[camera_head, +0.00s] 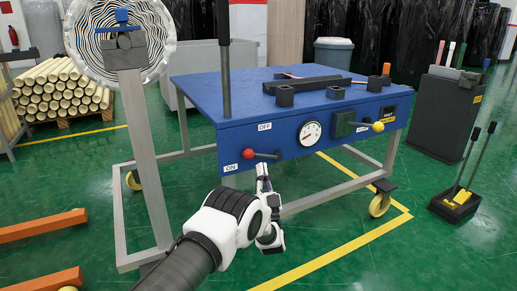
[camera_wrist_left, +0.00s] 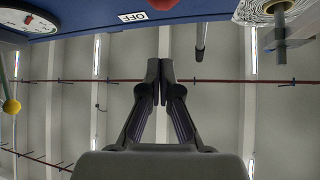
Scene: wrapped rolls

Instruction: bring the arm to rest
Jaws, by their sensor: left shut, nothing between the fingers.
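My left gripper (camera_head: 262,171) is in front of the blue machine table (camera_head: 222,100), just below and to the right of the red-knobbed lever (camera_head: 247,154), with its fingers pointing up. It is shut and empty. In the left wrist view its two fingers (camera_wrist_left: 165,68) meet at the tips with nothing between them. The red knob (camera_wrist_left: 160,5) shows at that view's top edge, apart from the fingertips. My left arm comes in from the bottom left of the head view. My right gripper is not in view.
A yellow-knobbed lever (camera_head: 378,127) and a gauge (camera_head: 310,133) are on the table's front. A large wrapped roll (camera_head: 122,40) hangs on a grey post (camera_head: 145,150) at left. Orange beams (camera_head: 40,226) lie at lower left. Green floor is open at lower right.

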